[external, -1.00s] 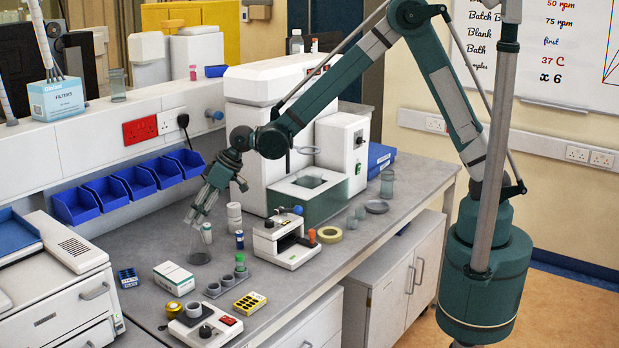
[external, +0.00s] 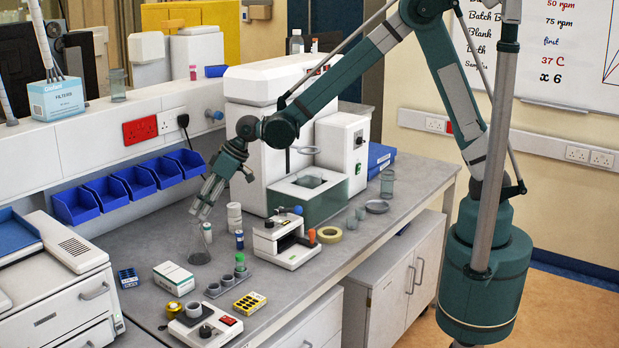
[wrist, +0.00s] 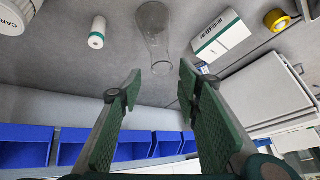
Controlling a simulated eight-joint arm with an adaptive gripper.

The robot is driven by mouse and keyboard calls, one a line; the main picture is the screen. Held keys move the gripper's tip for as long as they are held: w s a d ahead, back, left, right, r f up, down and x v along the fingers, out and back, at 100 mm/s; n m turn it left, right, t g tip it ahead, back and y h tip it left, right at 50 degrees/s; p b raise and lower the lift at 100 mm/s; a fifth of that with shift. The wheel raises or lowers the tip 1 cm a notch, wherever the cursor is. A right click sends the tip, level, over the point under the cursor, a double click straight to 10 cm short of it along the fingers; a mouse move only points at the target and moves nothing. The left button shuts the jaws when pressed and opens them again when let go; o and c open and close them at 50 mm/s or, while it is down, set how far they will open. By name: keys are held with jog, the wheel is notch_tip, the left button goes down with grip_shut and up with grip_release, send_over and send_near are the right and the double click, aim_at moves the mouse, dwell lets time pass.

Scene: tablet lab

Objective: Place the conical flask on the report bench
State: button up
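The clear glass conical flask (external: 199,252) stands on the grey bench top, left of the white instruments. The wrist view shows the flask (wrist: 155,32) ahead of my fingertips, its mouth facing them. My gripper (external: 200,210) is above the flask, close to its neck. In the wrist view my gripper (wrist: 157,82) is open, with two green-padded fingers apart and nothing between them. The grey bench (external: 145,248) carries the flask; I cannot tell which surface is the report bench.
A white bottle (external: 234,217) and a small blue-labelled vial (external: 239,240) stand right of the flask. A white-green box (external: 173,278) lies in front, left of it. Blue bins (external: 134,182) line the wall behind. Bare bench lies left of the flask.

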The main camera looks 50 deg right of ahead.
dwell(0.5)
jog(key=s+d+r+m+t+h, duration=0.1)
jog(key=s+d+r, duration=0.35)
jog(key=d, duration=0.55)
jog(key=s+d+r+m, duration=0.1)
jog(key=s+d+r, duration=0.2)
jog(key=d+r, duration=0.45)
jog(key=s+d+r+m+t+h, duration=0.1)
jog(key=s+d+r, duration=0.3)
jog(key=d, duration=0.7)
jog(key=s+d+f+m+h, duration=0.1)
jog(key=s+d+m+h, duration=0.2)
jog(key=s+d, duration=1.9)
jog(key=shift+s+f+t, duration=0.3)
jog(key=shift+s+t, duration=0.1)
jog(key=shift+s, duration=0.55)
